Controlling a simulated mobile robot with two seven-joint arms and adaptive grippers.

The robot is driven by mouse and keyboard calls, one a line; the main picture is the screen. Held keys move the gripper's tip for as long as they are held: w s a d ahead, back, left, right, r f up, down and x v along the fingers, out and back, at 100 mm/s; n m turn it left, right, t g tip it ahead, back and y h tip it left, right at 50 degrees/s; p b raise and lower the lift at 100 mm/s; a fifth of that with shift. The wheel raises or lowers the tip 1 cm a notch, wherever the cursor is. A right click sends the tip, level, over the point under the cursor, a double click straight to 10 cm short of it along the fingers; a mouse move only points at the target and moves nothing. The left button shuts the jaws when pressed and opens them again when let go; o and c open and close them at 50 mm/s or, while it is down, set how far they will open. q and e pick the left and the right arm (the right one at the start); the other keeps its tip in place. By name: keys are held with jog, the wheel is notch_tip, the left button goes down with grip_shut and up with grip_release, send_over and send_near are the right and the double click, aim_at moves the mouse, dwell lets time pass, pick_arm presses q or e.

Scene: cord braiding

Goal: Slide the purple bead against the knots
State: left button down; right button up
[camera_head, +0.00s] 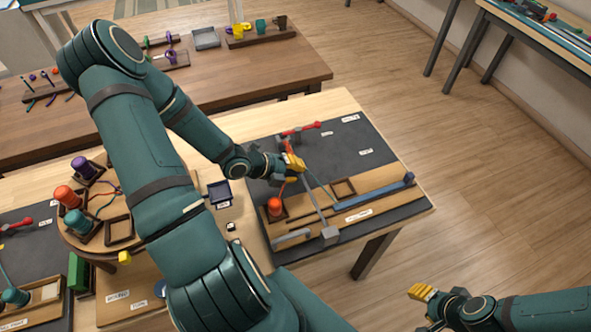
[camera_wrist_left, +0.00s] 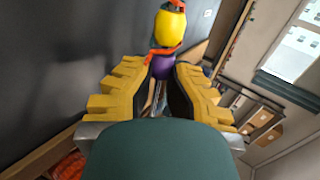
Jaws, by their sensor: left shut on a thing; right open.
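My left gripper (camera_head: 292,163) is over the dark work mat, above the grey rod of the braiding stand. In the left wrist view its yellow fingers (camera_wrist_left: 160,84) are closed in on the purple bead (camera_wrist_left: 161,67), which sits at the fingertips. An orange cord (camera_wrist_left: 155,50) passes beside the bead, and a yellow rounded piece (camera_wrist_left: 170,29) is just beyond it. The bead is hidden in the head view, and I cannot make out the knots. My right gripper (camera_head: 422,293) is open and empty, off the table at lower right.
A wooden tray (camera_head: 385,203) on the mat (camera_head: 375,150) holds an orange spool (camera_head: 275,207) and a blue bar (camera_head: 380,192). A red tool (camera_head: 300,129) lies behind. A round stand at left holds several spools. The mat's right part is fairly clear.

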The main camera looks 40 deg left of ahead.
pick_arm(q)
jog(key=shift+w+b, duration=0.1)
jog(key=shift+b, duration=0.2)
jog(key=c, duration=0.8)
grip_release()
jog(key=shift+w, duration=0.1)
jog(key=shift+a, duration=0.1)
